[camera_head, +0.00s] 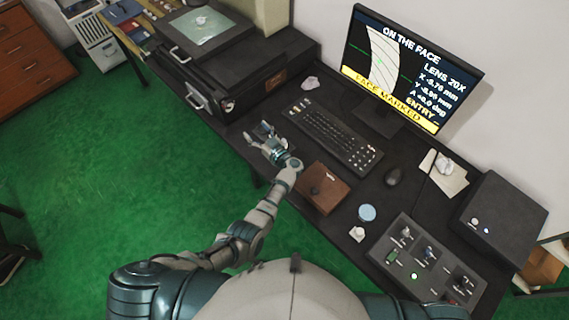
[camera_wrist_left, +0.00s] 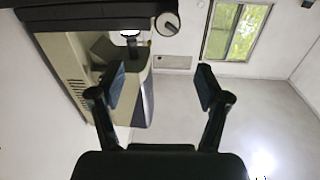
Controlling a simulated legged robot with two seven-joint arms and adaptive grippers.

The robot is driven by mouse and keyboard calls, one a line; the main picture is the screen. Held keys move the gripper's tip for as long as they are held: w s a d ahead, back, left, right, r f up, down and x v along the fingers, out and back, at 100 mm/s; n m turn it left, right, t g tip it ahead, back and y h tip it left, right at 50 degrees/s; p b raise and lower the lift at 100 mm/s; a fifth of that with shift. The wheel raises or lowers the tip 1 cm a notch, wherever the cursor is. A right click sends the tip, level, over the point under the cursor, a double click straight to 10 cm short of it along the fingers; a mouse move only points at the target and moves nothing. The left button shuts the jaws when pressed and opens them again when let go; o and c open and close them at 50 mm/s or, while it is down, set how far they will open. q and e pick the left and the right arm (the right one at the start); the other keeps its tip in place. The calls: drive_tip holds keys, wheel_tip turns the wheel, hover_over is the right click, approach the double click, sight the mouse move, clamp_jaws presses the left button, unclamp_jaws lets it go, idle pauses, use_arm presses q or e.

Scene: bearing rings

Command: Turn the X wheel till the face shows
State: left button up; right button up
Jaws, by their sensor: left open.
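The monitor (camera_head: 412,75) reads "ON THE FACE", with a curved pale band on its picture, X and Y readings, and a yellow strip reading "FACE MARKED". A black stage machine (camera_head: 215,75) stands at the back left of the desk with a round knob (camera_head: 229,105) at its near corner. A round knob on a dark body also shows in the left wrist view (camera_wrist_left: 167,24); I cannot tell for certain that it is the X wheel. My left gripper (camera_head: 264,137) is open and empty, apart from the knob, by the desk's front edge. It also shows in the left wrist view (camera_wrist_left: 161,88).
A keyboard (camera_head: 330,138), mouse (camera_head: 393,176) and brown box (camera_head: 324,188) lie right of my left gripper. A control panel (camera_head: 428,262) with several knobs and a dark box (camera_head: 498,222) stand at the right. Green floor (camera_head: 130,180) is clear left of the desk.

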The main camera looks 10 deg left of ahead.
use_arm(q)
drive_tip(key=s+d+m+t+h, duration=0.3)
drive_tip(key=d+m+t+h, duration=0.5)
drive_tip(key=h, duration=0.7)
drive_tip(key=s+d+f+m+g+h, duration=0.1)
drive_tip(key=s+f+m+g+h, duration=0.2)
drive_tip(key=s, duration=0.4)
drive_tip(key=m+g, duration=0.1)
drive_tip(key=g, duration=0.1)
drive_tip(key=shift+s+d+g+h, duration=0.15)
drive_tip(key=shift+d+g+h, duration=0.2)
drive_tip(key=shift+g+h, duration=0.05)
